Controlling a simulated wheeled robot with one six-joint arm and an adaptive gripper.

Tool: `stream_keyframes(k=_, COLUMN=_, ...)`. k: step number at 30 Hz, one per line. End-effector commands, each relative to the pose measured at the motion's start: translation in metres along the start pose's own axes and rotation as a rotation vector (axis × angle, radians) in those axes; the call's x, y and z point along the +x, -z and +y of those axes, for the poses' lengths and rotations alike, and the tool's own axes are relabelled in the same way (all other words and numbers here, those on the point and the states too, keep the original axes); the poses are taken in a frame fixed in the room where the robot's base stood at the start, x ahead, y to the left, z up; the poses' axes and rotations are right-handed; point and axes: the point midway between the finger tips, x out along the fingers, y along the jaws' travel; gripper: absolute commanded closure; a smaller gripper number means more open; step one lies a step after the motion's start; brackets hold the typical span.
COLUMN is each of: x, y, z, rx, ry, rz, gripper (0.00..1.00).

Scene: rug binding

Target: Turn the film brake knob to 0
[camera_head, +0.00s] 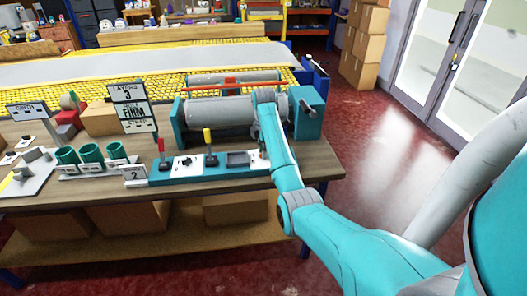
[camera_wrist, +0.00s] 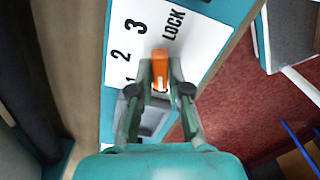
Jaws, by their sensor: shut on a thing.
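The film brake knob is an orange bar (camera_wrist: 160,66) on a white plate (camera_wrist: 128,25) in the wrist view. The plate carries the black marks 1, 2, 3 and LOCK; the 1 is partly covered by my gripper, and I see no 0. My gripper (camera_wrist: 160,84) is shut on the knob, one finger on each side of it. The knob's upper end lies between the 3 and LOCK marks, but I cannot tell which mark it indicates. In the head view my arm reaches to the right end of the teal control panel (camera_head: 216,172) and mostly hides the knob and gripper.
A teal roller machine (camera_head: 222,110) stands just behind. Green cups (camera_head: 91,153) stand farther left. Red floor is free at right.

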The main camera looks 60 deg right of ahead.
Motion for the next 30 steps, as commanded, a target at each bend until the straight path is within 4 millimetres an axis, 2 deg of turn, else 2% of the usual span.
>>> stream_keyframes(k=11, x=-0.0005, y=0.0001, z=0.0005, rx=-0.005, ry=-0.002, rz=0.0, gripper=1.0)
stream_keyframes(k=12, x=-0.0005, y=0.0001, z=0.0005, rx=-0.005, ry=-0.002, rz=0.0, gripper=0.76)
stream_keyframes(k=14, x=-0.0005, y=0.0, z=0.0004, rx=-0.004, ry=-0.002, rz=0.0, gripper=0.61)
stream_keyframes(k=15, x=-0.0005, y=0.0, z=0.0004, rx=-0.004, ry=-0.001, rz=0.0, gripper=0.58)
stream_keyframes(k=30, x=0.0, y=0.0, z=0.0, rx=0.022, ry=0.0, rz=0.0, gripper=0.58)
